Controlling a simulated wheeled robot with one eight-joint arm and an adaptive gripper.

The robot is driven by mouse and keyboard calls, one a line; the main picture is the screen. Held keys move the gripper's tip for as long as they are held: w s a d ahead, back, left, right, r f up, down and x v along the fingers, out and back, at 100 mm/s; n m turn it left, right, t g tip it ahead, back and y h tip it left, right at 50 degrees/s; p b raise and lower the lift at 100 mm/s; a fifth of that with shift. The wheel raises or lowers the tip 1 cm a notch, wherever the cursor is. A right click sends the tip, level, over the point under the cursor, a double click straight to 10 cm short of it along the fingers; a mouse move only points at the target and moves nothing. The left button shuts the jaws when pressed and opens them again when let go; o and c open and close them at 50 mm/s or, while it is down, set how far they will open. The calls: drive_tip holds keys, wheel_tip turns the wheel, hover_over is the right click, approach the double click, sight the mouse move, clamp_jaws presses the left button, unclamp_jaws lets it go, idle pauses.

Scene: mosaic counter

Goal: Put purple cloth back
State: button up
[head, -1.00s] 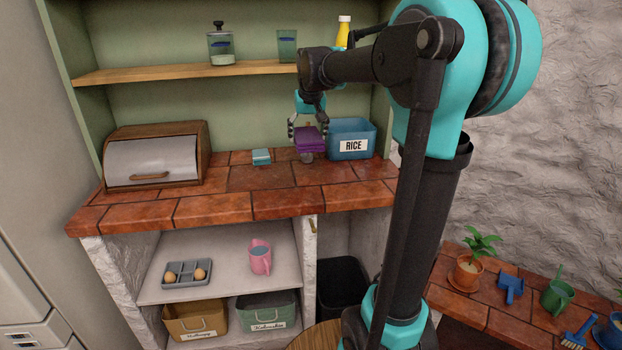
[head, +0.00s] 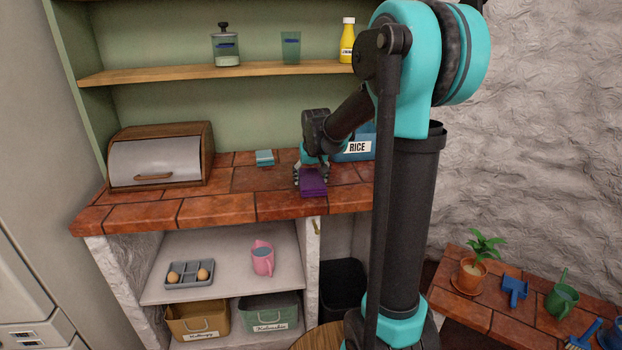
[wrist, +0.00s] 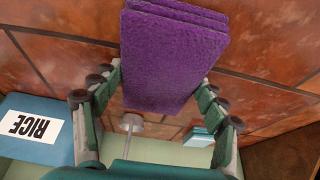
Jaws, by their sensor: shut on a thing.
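The purple cloth (head: 313,184) is a folded, layered block near the front edge of the tiled counter (head: 222,209). My gripper (head: 311,172) is above and behind it, shut on its rear part. In the wrist view the purple cloth (wrist: 172,55) sits between the two fingers of my gripper (wrist: 160,78). It is held over the red tiles; I cannot tell whether its underside touches them.
A blue RICE box (head: 356,149) stands behind my arm to the right. A small teal block (head: 265,158) lies left of the cloth, and a bread box (head: 160,158) stands farther left. A small grey stemmed thing (wrist: 131,121) shows behind the cloth. Tiles between are clear.

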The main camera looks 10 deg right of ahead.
drive_tip(key=o, duration=1.1)
drive_tip(key=shift+f, duration=0.1)
drive_tip(key=v, duration=1.2)
drive_tip(key=s+d+f, duration=0.2)
drive_tip(key=s+f, duration=0.8)
drive_tip(key=s, duration=0.3)
drive_tip(key=s+d+f, duration=0.2)
drive_tip(key=s+f, duration=0.9)
drive_tip(key=s, duration=0.1)
drive_tip(key=shift+s+f, duration=0.25)
drive_tip(key=shift+s, duration=0.1)
